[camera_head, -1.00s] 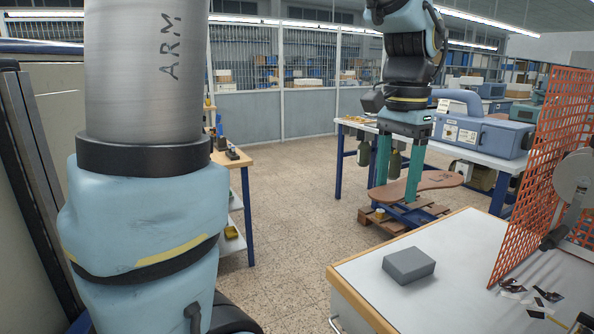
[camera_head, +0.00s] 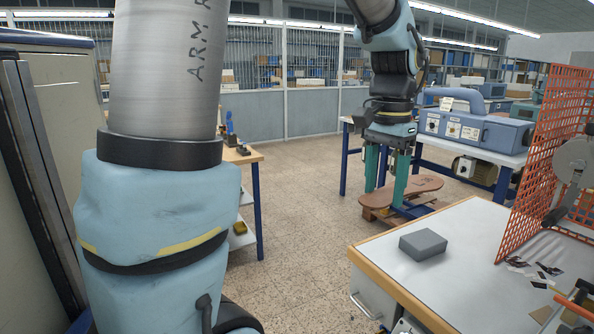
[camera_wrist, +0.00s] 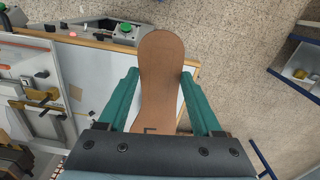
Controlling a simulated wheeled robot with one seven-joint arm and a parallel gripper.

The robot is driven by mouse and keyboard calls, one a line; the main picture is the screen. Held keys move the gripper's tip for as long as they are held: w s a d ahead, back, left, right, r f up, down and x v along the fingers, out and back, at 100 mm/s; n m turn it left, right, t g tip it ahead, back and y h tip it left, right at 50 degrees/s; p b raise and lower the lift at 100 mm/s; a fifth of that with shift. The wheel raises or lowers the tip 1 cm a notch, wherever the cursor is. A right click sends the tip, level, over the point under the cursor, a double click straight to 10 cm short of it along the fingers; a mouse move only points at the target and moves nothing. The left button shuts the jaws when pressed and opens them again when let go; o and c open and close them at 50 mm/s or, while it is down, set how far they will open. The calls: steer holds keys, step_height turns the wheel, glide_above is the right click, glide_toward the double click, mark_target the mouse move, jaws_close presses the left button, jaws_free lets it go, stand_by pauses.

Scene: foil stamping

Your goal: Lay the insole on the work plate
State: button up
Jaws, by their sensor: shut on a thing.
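The insole is a flat brown sole shape (camera_head: 425,185), held roughly level in the air beyond the near worktable. My gripper (camera_head: 387,190) has two green fingers pointing down, shut on the insole. In the wrist view the insole (camera_wrist: 162,60) lies lengthwise between the fingers of my gripper (camera_wrist: 160,76); its rounded end extends past the fingertips and a dark angled mark shows near the palm. The palm hides its near end. I cannot pick out the work plate for certain in either view.
A white-topped worktable (camera_head: 450,275) bears a grey block (camera_head: 422,244) and an orange mesh screen (camera_head: 550,165). A blue machine (camera_head: 475,130) stands on a bench behind. A wooden pallet (camera_head: 400,216) lies on the floor below my gripper. A control box (camera_wrist: 110,32) shows in the wrist view.

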steer(key=w+a+f+n+b, duration=0.2)
steer(key=w+a+f, duration=0.3)
steer(key=f, duration=0.4)
steer(key=w+a+f+n+b, duration=0.25)
steer(key=w+a+f, duration=0.2)
steer(key=f, duration=0.35)
steer(key=w+a+f+n+b, duration=0.2)
steer(key=w+a+f+n, duration=0.15)
steer(key=a+f, duration=0.4)
steer(key=w+a+f+n+b, duration=0.25)
steer(key=a+f, duration=0.55)
steer(key=f, duration=0.4)
steer(key=s+f, duration=0.5)
steer(key=f, duration=0.2)
steer(key=shift+s+a, duration=0.2)
steer(key=shift+a, duration=0.2)
steer(key=shift+n, duration=0.25)
